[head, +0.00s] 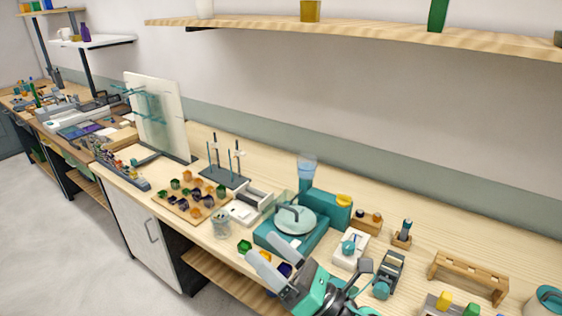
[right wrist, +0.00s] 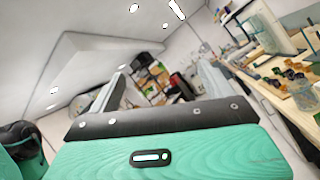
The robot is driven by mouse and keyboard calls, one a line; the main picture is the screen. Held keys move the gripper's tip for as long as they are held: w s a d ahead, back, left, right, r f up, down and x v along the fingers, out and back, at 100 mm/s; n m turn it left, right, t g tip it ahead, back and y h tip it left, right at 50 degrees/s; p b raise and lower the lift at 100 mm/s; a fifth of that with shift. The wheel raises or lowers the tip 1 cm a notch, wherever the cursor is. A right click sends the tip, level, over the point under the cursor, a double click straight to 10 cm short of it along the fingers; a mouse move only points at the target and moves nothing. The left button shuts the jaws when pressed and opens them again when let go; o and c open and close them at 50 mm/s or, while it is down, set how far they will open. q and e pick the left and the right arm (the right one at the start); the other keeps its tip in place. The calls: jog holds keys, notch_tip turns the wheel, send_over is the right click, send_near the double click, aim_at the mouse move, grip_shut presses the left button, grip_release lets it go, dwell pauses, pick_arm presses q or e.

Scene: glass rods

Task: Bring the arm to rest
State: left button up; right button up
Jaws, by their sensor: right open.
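My right gripper (head: 266,254) is in the lower middle of the head view, its two pale grey fingers pointing up and left. It is open with nothing between the fingers, in front of the teal machine with a round pale lid (head: 295,221). In the right wrist view the spread fingers of the right gripper (right wrist: 163,78) have only the room behind them. My left gripper is not in view. A dark stand with upright rods (head: 228,180) is on the bench, apart from the gripper. A clear glass jar (head: 221,226) stands at the bench's front edge.
A wooden board with several coloured pieces (head: 183,213) lies left of the jar. A white block with a teal knob (head: 349,250), a dark device (head: 389,274) and a wooden rack (head: 468,271) are to the right. A shelf (head: 370,37) runs above. Open floor (head: 70,245) is at left.

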jog(key=w+d+f+m+t+h, duration=0.2)
jog(key=d+f+m+h, duration=0.6)
jog(key=m, duration=0.5)
jog(key=w+d+f+m+t+h, duration=0.15)
jog(key=d+f+m+h, duration=0.45)
jog(key=d+m+h, duration=0.6)
jog(key=s+d+f+m+g, duration=0.1)
jog(key=s+f+m+g, duration=0.4)
jog(key=f+m, duration=0.25)
jog(key=s+d+f+m+g, duration=0.25)
jog(key=s+f+g, duration=0.2)
jog(key=s, duration=0.35)
jog(key=s+d+f+m+g, duration=0.1)
jog(key=s+f+m+g, duration=0.25)
jog(key=s+f, duration=0.35)
notch_tip(320, 180, down, 31)
jog(key=s+g, duration=0.1)
jog(key=s, duration=0.1)
jog(key=s+d+f+g, duration=0.1)
jog(key=s+d+f, duration=0.2)
jog(key=s+f, duration=1.5)
jog(key=shift+s+d, duration=0.15)
jog(key=shift+s, duration=0.25)
